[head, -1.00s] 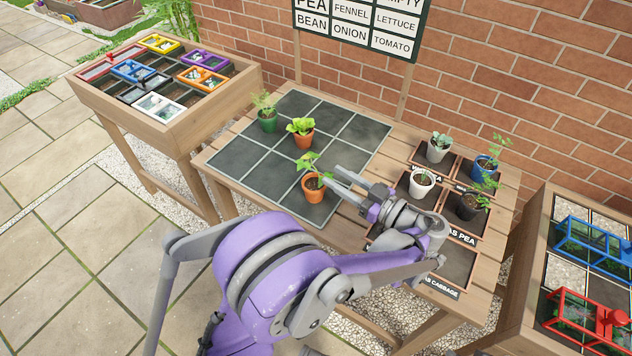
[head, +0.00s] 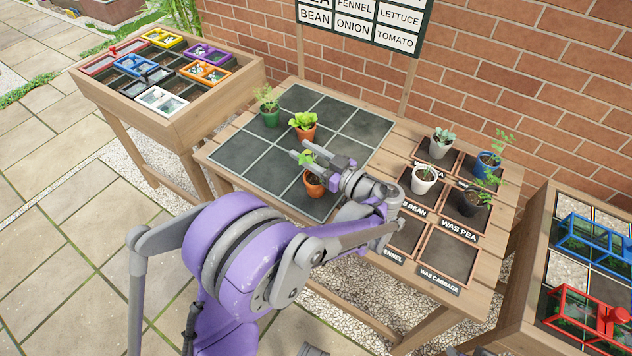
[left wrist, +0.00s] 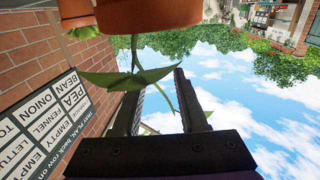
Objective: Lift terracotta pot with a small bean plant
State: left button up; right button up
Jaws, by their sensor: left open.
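The terracotta pot (head: 314,187) with the small bean plant (head: 306,158) stands upright on the dark tiled mat (head: 251,158), near its front right part. My left gripper (head: 299,153) is open, with its fingers at the height of the plant, above the pot's rim, partly covering pot and leaves. In the left wrist view, which is upside down, the pot (left wrist: 185,17) is at the top. The plant's leaves (left wrist: 125,79) and stem hang between and beside the open fingers (left wrist: 158,82). Whether a finger touches a leaf, I cannot tell. My right gripper is not in view.
Just behind stands another terracotta pot (head: 306,133) with a leafy plant; a green pot (head: 270,117) is at its left. White pots (head: 424,182), a blue pot (head: 487,164) and a dark pot (head: 469,203) stand in labelled trays at right. A sign (head: 358,22) hangs behind.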

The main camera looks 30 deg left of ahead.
pick_arm(q)
grip_shut()
dwell(1.4)
